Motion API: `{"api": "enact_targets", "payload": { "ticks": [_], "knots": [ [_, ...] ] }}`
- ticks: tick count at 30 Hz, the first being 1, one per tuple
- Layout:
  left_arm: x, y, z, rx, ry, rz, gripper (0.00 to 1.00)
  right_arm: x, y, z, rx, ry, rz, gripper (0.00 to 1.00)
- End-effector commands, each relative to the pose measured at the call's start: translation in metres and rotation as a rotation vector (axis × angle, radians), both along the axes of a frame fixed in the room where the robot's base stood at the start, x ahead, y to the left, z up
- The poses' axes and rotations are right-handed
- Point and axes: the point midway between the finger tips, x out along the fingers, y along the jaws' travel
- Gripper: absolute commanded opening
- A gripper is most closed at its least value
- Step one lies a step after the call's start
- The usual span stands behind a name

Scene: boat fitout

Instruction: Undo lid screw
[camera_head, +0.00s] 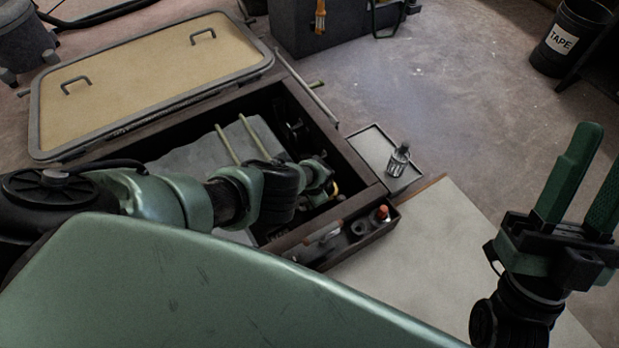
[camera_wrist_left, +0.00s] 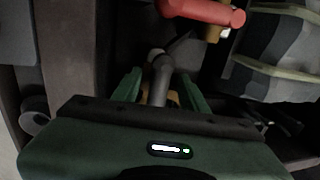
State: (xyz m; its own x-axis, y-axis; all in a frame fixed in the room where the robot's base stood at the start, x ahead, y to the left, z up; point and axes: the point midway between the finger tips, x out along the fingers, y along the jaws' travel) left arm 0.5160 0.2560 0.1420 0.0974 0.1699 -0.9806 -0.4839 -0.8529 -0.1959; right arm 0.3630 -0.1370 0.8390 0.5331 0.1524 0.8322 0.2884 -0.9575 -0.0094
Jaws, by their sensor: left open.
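In the head view my left arm reaches into a dark open locker (camera_head: 352,172), and my left gripper (camera_head: 326,186) is low inside it, partly hidden. In the left wrist view my left gripper (camera_wrist_left: 159,88) is open, its green fingers on either side of a grey rounded piece with a stem (camera_wrist_left: 158,72). I cannot tell whether they touch it, nor whether this is the lid screw. A yellowish part shows just behind it. A red handle (camera_wrist_left: 202,12) lies beyond. My right gripper (camera_head: 588,182) is open and empty, raised at the right of the head view.
The tan hatch lid (camera_head: 135,85) with two handles lies open behind the locker. Pale slats (camera_head: 240,138) cross grey sheeting inside. A tray (camera_head: 372,148) with a clear jar (camera_head: 398,160) sits right of it. A narrow front compartment holds a red-topped item (camera_head: 382,213).

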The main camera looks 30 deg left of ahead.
Motion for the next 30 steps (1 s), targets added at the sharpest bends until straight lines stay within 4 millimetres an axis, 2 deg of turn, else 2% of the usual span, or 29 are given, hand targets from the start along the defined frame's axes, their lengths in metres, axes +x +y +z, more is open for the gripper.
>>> {"api": "enact_targets", "payload": {
  "ticks": [8, 16, 23, 30],
  "knots": [
    [-0.001, -0.002, 0.014, -0.001, 0.0, 0.0, 0.43, 0.042, 0.006, -0.031, -0.083, 0.276, -0.018, 0.36],
    [-0.003, -0.005, 0.027, 0.0, 0.0, -0.001, 0.43, 0.075, 0.007, -0.085, -0.176, 0.6, -0.034, 0.36],
    [-0.003, -0.006, 0.038, 0.0, 0.0, -0.001, 0.43, 0.084, 0.002, -0.138, -0.25, 0.878, -0.048, 0.36],
    [-0.004, -0.009, 0.05, 0.0, 0.0, 0.0, 0.43, 0.074, -0.008, -0.195, -0.322, 1.169, -0.063, 0.36]
  ]
}}
